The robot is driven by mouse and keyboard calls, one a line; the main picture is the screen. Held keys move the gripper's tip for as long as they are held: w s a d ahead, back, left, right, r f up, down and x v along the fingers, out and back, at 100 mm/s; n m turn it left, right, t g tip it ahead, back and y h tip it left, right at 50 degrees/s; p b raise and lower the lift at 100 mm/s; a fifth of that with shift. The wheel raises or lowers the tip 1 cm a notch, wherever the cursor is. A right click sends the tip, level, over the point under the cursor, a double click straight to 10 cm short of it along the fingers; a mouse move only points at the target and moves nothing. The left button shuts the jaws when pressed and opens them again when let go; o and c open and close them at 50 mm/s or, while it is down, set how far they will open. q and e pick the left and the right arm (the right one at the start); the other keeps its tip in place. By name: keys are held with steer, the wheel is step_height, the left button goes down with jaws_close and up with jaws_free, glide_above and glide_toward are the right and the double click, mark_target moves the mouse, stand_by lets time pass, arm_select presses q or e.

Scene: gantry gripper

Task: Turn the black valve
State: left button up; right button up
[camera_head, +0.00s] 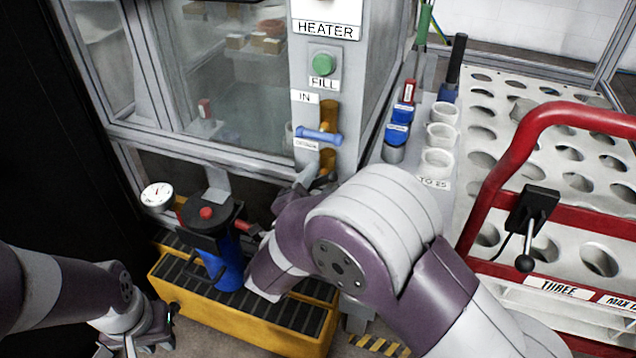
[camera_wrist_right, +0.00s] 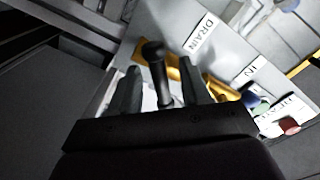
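The black valve handle (camera_wrist_right: 155,58) shows in the right wrist view as a dark lever with a rounded end, by the brass pipe and the DRAIN label. My right gripper (camera_wrist_right: 165,82) has one finger on each side of the handle, with gaps between, so it is open around it. In the head view my right gripper (camera_head: 312,180) is at the brass pipe (camera_head: 328,160) below the blue valve handle (camera_head: 318,135); my forearm partly hides this spot. My left gripper (camera_head: 136,342) is low at the bottom left, away from the valve; its opening is unclear.
A blue container with a black top (camera_head: 230,262) stands on a yellow grated tray (camera_head: 235,325) left of my right arm. A dial gauge (camera_head: 157,195) is behind it. A red-railed cart (camera_head: 500,175) and a rack with holes (camera_head: 560,150) stand at the right.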

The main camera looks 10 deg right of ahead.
steer(key=p+v, duration=0.3)
steer(key=v, duration=0.9)
steer(key=shift+s+a+p, duration=0.2)
steer(key=shift+s+p, duration=0.1)
steer(key=shift+p, duration=0.1)
